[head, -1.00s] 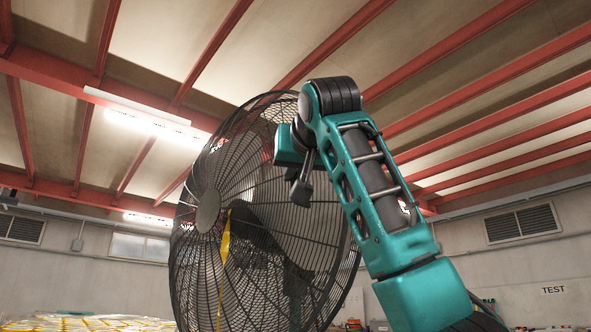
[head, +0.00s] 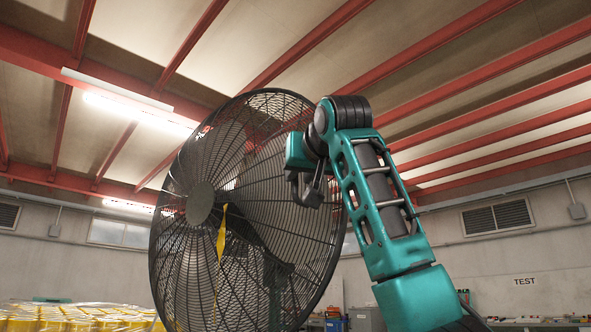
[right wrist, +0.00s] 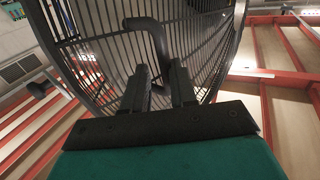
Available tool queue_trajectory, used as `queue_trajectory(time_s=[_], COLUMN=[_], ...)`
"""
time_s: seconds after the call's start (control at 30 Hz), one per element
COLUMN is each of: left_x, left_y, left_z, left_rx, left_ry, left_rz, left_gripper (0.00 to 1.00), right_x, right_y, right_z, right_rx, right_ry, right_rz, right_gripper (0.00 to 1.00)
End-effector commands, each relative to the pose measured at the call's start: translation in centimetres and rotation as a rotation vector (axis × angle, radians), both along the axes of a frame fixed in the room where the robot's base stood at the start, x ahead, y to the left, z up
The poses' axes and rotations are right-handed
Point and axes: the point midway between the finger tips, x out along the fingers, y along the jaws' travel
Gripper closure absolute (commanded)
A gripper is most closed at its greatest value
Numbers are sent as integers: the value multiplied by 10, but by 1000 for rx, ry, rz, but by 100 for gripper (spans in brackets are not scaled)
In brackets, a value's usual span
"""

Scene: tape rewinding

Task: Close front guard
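A large black wire-guard fan (head: 240,215) stands left of centre in the head view. Its front guard (head: 190,245), with a round grey hub plate (head: 200,203), faces left; a yellow ribbon (head: 221,240) shows near the hub. My right gripper (head: 306,190) is at the guard's right side. In the right wrist view a bent dark bar (right wrist: 158,45), like a handle, comes down between the fingers of my right gripper (right wrist: 160,75). The fingers are apart, with a small gap beside the bar. Whether the guard's rim fully meets the back is unclear. My left gripper is out of view.
Stacked yellow goods under clear wrap (head: 75,317) stand at the lower left. Bins, including a blue one (head: 334,324), and a bench (head: 530,326) stand along the back wall. The space above the fan is free up to the red roof beams.

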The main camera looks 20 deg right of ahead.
Motion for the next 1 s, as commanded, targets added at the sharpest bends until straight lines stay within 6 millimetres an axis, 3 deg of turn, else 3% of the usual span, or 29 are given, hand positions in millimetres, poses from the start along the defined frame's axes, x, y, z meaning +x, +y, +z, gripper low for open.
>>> queue_trajectory(time_s=[0.33, 0.8, 1.0], left_x=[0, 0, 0], left_y=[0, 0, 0], left_z=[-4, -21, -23], left_rx=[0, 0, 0], left_ry=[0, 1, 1], left_rz=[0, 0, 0], left_gripper=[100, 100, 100], right_x=[-8, -105, -126], right_y=[-3, 13, 16], right_z=[-3, -1, 0], right_rx=[4, 0, -1], right_ry=[6, -3, 0], right_rz=[-10, -3, -2], right_gripper=[77, 77, 77])
